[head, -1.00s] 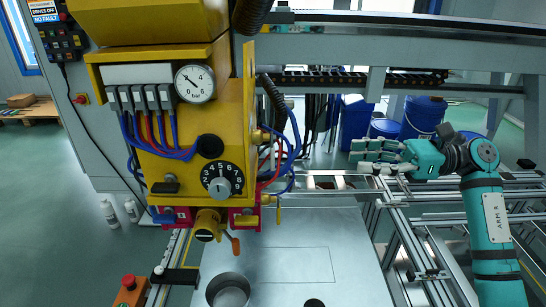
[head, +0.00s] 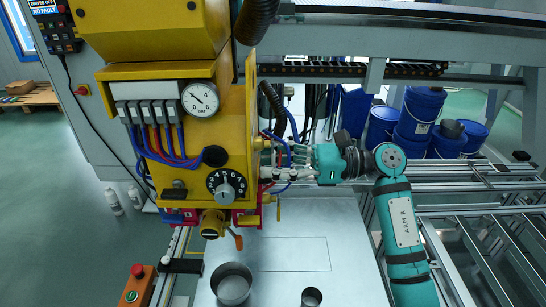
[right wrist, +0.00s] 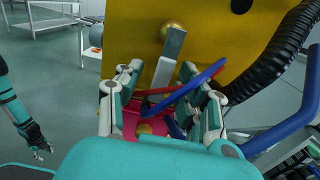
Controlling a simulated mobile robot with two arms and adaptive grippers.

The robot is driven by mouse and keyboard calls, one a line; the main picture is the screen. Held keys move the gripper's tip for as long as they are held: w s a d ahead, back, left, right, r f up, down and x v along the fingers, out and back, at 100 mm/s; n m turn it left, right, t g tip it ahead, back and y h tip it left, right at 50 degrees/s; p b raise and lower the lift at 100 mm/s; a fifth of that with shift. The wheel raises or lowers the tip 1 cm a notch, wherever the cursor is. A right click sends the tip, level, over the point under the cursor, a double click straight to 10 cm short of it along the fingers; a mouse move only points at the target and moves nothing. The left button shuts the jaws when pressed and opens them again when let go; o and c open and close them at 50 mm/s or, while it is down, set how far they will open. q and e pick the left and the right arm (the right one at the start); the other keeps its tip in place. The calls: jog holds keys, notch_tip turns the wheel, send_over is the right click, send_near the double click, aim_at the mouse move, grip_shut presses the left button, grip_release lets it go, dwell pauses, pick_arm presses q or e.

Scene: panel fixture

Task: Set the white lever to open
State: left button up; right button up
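The white lever (right wrist: 163,73) hangs from a brass fitting on the side of the yellow panel (head: 224,110), pointing down and slightly left in the right wrist view. In the head view I cannot make it out behind the hoses and my fingers. My right gripper (head: 275,160) is at the panel's right side. In the right wrist view its fingers (right wrist: 162,88) are spread, with the lever between them. I cannot tell whether they touch it. A teal arm with a dark hand (right wrist: 35,143), my left gripper, shows small at the left of that view.
Blue and red hoses (right wrist: 190,88) cross close to the right fingers; a black corrugated hose (right wrist: 262,62) is at the right. The panel carries a gauge (head: 200,98) and a dial (head: 226,186).

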jog(key=shift+a, duration=0.1)
grip_shut()
dwell(0.3)
